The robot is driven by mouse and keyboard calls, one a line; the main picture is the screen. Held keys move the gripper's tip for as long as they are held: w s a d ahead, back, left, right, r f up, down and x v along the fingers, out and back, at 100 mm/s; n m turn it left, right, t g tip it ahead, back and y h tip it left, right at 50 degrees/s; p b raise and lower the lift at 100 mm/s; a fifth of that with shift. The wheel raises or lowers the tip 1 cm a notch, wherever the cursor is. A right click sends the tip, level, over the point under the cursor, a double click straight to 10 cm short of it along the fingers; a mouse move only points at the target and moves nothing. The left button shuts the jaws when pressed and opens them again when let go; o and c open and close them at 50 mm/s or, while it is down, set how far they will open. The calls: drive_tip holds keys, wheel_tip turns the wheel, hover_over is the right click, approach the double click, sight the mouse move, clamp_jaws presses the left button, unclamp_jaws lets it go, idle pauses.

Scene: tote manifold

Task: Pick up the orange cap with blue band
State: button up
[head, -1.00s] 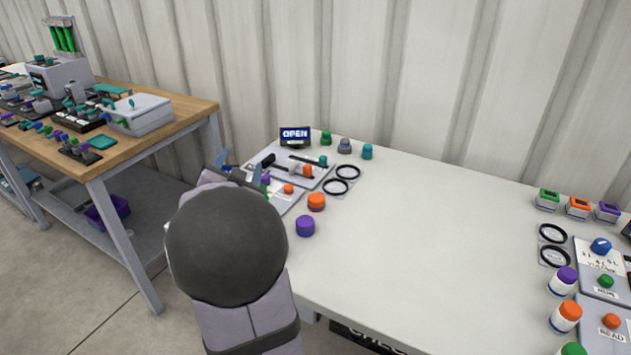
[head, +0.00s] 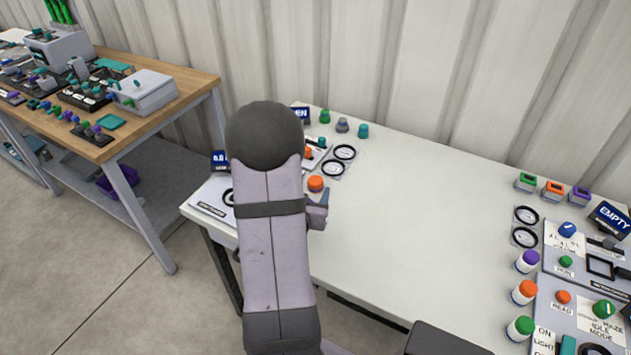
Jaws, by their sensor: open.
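A squat orange cap (head: 316,184) sits on the white table, just right of my arm. I cannot make out a blue band on it at this size. My gripper (head: 324,198) pokes out from behind the right side of my arm, in the picture just below and right of the orange cap. It is open, and no object shows in it; most of it is hidden by my arm. A white container with an orange top (head: 524,291) stands at the table's right side. A purple cap seen earlier below the orange one is hidden now.
Black rings (head: 344,152) and small teal, grey and green caps (head: 363,130) lie beyond the orange cap. Labelled panels (head: 585,247) and purple-topped (head: 527,261) and green-topped containers (head: 519,328) fill the right side. The table's middle (head: 430,220) is clear.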

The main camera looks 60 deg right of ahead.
sight(315, 182)
drive_tip(key=shift+p+x, duration=0.8)
drive_tip(key=shift+x, duration=2.65)
drive_tip(key=shift+w, duration=0.15)
drive_tip(key=shift+c, duration=0.6)
drive_tip(key=c, duration=1)
